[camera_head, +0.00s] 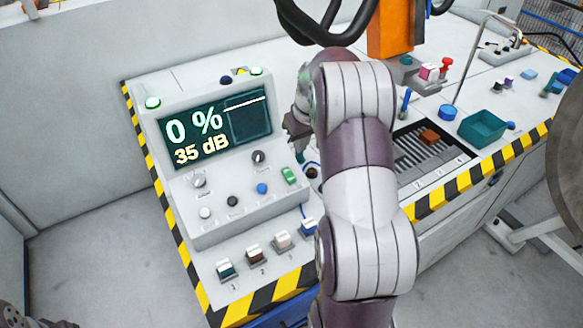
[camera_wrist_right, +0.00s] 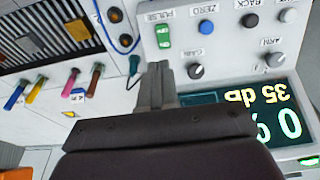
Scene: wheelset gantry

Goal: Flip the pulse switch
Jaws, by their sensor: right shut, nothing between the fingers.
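The pulse switch (camera_head: 289,175) is a green rocker on the right side of the grey console's (camera_head: 240,212) sloped panel. In the right wrist view the green switch (camera_wrist_right: 163,36) sits under its upside-down PULSE label. My right gripper (camera_head: 299,155) hangs over the console's right side, partly hidden by my own arm. In the wrist view its fingers (camera_wrist_right: 161,72) are together and empty, pointing toward the switch with a gap left between. Which way the rocker is tipped is hard to tell. The screen (camera_head: 215,130) reads 0 % and 35 dB. My left gripper is not seen.
Close to the switch are a blue ZERO button (camera_wrist_right: 206,27) and a dark GAIN knob (camera_wrist_right: 195,71). A cable (camera_wrist_right: 133,65) runs beside the console. Numbered blocks (camera_head: 254,252) stand along the front edge.

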